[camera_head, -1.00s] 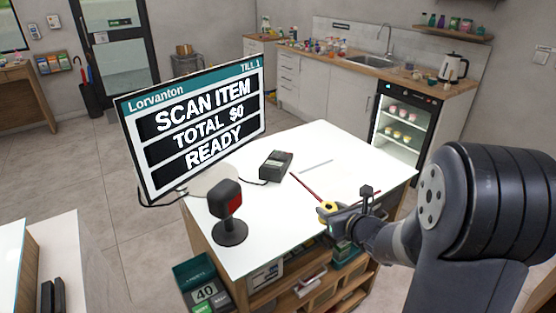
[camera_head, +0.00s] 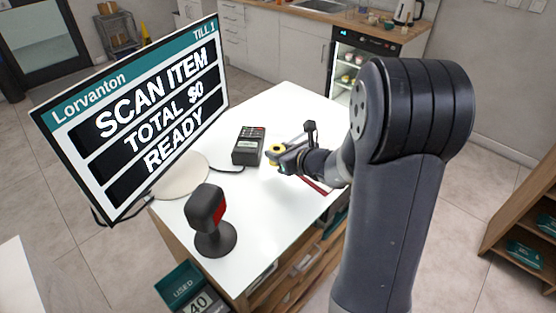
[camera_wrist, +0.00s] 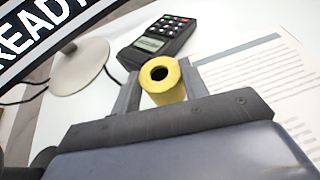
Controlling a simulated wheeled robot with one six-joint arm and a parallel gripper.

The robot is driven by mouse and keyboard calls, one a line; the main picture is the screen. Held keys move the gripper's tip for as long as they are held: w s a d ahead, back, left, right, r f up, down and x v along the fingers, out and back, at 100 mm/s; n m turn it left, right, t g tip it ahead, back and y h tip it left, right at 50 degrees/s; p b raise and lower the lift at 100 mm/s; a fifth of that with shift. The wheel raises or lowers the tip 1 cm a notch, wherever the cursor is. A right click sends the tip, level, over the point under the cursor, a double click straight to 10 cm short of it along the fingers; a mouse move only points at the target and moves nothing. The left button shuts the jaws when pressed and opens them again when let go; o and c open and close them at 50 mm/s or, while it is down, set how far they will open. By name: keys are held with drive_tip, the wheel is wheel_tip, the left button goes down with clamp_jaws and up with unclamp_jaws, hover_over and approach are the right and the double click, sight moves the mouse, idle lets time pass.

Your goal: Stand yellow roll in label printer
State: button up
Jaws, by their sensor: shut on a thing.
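My gripper (camera_head: 276,156) is shut on the yellow roll (camera_wrist: 161,80), with one finger on each side of it. In the wrist view the roll's open core faces the camera. In the head view the yellow roll (camera_head: 276,149) shows at the fingertips, over the white counter top (camera_head: 262,205). I cannot tell its exact height above the counter. I do not see a label printer that I can make out in either view.
A card terminal (camera_head: 248,146) stands just left of my gripper. A till screen (camera_head: 140,120) and a black-and-red scanner (camera_head: 209,220) stand further left. A printed sheet (camera_wrist: 255,75) lies right of the roll. A red pen-like thing (camera_head: 316,186) lies below my arm.

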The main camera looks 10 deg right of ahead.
drive_tip(key=shift+f, duration=2)
drive_tip(key=shift+f+b, duration=0.2)
drive_tip(key=shift+b, duration=0.1)
drive_tip(key=o, duration=1)
drive_tip(key=shift+r, duration=0.15)
